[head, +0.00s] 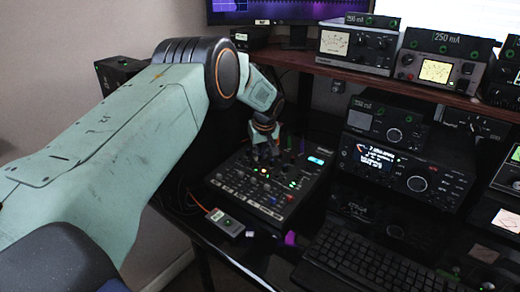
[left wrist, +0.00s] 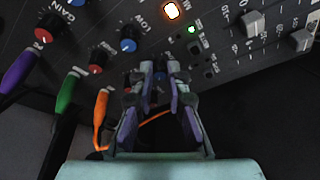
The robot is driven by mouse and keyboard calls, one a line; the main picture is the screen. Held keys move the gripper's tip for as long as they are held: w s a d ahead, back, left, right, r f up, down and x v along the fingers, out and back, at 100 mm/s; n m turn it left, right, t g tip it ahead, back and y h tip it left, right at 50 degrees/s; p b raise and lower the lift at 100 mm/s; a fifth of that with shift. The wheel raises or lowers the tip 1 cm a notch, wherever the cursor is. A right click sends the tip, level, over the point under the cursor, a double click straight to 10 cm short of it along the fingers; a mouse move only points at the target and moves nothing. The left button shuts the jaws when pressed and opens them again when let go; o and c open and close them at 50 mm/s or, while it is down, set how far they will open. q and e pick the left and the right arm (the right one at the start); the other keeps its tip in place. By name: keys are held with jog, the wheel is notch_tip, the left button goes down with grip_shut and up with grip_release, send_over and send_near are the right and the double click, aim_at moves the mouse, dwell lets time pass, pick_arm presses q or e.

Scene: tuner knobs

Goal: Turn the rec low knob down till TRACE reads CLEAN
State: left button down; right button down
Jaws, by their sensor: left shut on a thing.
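My left gripper (head: 264,148) reaches down onto the far left part of a dark mixer panel (head: 282,200). In the left wrist view its two fingers (left wrist: 159,74) are shut around a small knob (left wrist: 161,79) with a bluish top, mostly hidden between them. The knob's label is covered, so I cannot read whether it is the rec low knob. A blue knob marked LOW (left wrist: 128,45) and a red knob (left wrist: 97,69) stand beside the fingers, apart from them. No TRACE reading is legible on the displays. My right gripper is not in view.
Purple (left wrist: 20,68), green (left wrist: 67,92) and orange (left wrist: 101,105) plugs stand close by the fingers. Lit buttons (left wrist: 171,11) and slider caps (left wrist: 252,22) lie on the panel. A small meter box (head: 224,222) and keyboard (head: 375,262) are in front; a radio (head: 400,172) stands right.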

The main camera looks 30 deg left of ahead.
pick_arm(q)
jog(key=shift+r+n, duration=0.1)
jog(key=shift+n, duration=0.8)
jog(key=shift+w, duration=0.1)
jog(key=c, duration=1.3)
grip_release()
jog(key=shift+c, duration=0.2)
jog(key=v, duration=1.2)
jog(key=shift+w+d, duration=0.2)
